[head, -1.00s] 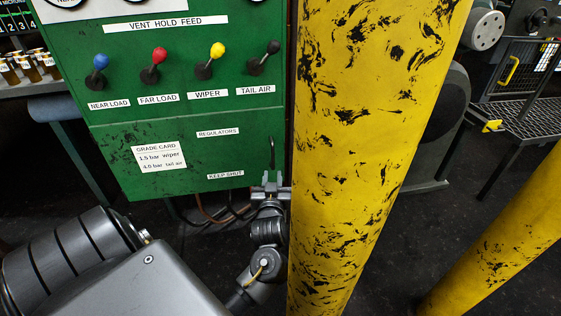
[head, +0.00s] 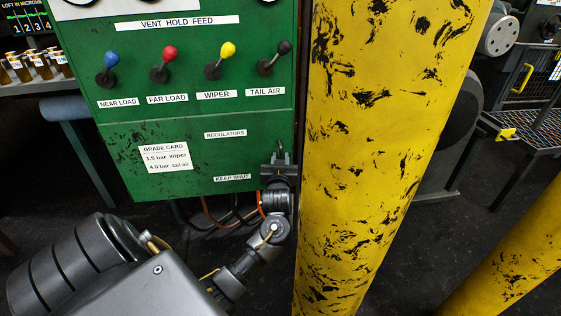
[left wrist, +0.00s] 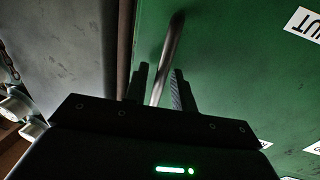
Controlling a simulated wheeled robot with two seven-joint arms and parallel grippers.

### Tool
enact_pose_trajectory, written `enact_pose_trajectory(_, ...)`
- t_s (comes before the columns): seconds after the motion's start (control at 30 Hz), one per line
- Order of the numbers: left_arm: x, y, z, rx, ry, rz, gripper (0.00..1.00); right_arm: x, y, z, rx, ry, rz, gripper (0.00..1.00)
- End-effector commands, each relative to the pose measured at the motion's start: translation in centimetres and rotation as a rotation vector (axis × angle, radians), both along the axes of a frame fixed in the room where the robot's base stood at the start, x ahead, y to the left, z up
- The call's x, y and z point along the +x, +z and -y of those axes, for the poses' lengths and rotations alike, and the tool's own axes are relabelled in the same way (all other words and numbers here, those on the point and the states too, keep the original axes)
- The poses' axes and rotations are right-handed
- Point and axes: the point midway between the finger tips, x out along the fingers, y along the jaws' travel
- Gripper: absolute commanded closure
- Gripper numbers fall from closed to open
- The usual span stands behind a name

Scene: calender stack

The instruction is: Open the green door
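The green door (head: 215,160) is the lower panel of the green cabinet, with labels and a white grade card on it. It looks shut. Its upright bar handle (left wrist: 170,50) stands near the door's right edge and shows between the fingers in the left wrist view. My left gripper (head: 280,153) is at the handle, and largely hides it in the head view. In the left wrist view my left gripper (left wrist: 159,85) has one finger on each side of the bar, with thin gaps, so it looks open around it. My right gripper is not in view.
A scuffed yellow post (head: 385,130) stands close to the right of the cabinet and my left gripper. A second yellow post (head: 510,250) is at lower right. Several coloured levers (head: 222,60) stick out above the door. Cables (head: 228,212) hang below the cabinet.

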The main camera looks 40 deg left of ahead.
Motion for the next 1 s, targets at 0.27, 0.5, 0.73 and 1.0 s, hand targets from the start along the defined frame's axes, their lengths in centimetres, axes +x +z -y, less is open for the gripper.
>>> enact_pose_trajectory(0.27,0.1,0.0,0.0,0.0,0.0,0.0,0.77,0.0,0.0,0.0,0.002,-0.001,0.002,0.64)
enact_pose_trajectory(0.5,0.0,0.0,0.0,0.0,0.0,0.0,1.0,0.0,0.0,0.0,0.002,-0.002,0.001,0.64)
enact_pose_trajectory(0.73,0.0,0.0,0.0,0.0,0.0,0.0,1.0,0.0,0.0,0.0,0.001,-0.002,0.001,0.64)
enact_pose_trajectory(1.0,0.8,0.0,2.0,-0.001,-0.044,-0.003,1.0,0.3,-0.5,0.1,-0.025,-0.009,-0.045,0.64)
